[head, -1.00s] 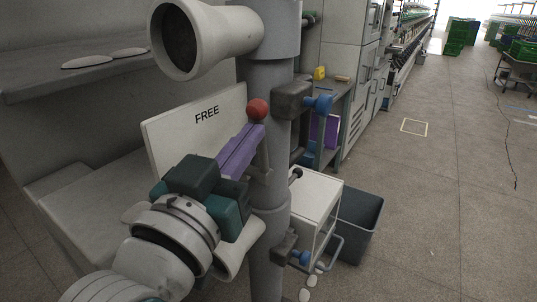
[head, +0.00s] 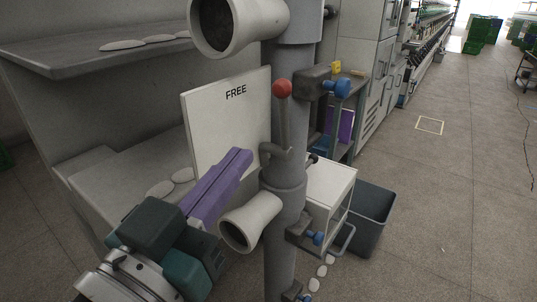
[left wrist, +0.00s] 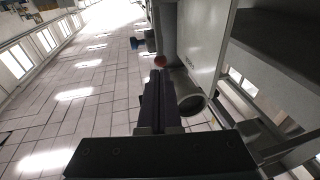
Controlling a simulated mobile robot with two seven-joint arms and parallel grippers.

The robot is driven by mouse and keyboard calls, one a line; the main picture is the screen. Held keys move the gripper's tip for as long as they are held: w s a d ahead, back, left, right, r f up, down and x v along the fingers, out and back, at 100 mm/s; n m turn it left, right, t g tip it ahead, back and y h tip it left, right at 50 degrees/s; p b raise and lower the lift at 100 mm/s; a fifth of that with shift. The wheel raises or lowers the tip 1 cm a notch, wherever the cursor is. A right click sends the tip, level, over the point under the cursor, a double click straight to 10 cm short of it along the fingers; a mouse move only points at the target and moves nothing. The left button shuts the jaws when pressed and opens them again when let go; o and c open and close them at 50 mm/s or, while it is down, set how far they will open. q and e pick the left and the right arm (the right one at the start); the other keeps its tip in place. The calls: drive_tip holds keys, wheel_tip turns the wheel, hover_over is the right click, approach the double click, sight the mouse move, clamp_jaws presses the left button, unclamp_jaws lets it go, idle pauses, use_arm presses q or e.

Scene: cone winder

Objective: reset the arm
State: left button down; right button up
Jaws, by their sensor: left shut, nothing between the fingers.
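The lever with a red ball knob (head: 283,88) stands about upright against the grey column, to the right of a white panel (head: 222,120) marked FREE. My left gripper (head: 243,157) has long purple fingers, shut and empty. In the head view its tips show in front of the panel's lower right part, lower and left of the knob, apart from the lever. In the left wrist view the fingertips (left wrist: 158,76) point toward the red knob (left wrist: 160,61), which shows just beyond them. My right gripper is not in view.
Blue knobs (head: 342,88) are on brackets at right. A grey bin (head: 372,215) stands on the floor by a white box (head: 328,190). The right-hand floor is open.

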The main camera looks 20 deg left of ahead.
use_arm(q)
drive_tip(key=s+a+f+g+y, duration=0.1)
drive_tip(key=s+a+f+g, duration=0.3)
drive_tip(key=s+g, duration=0.45)
drive_tip(key=s+a+f+g+y, duration=0.25)
drive_tip(key=s+f+g, duration=0.4)
drive_tip(key=s, duration=0.35)
wheel_tip(320, 180, up, 39)
drive_tip(key=p, duration=3.8)
drive_tip(key=shift+s+f+m+g+h+p, duration=0.2)
drive_tip(key=shift+m+g+h+p, duration=0.1)
drive_tip(key=shift+g+h+p, duration=0.1)
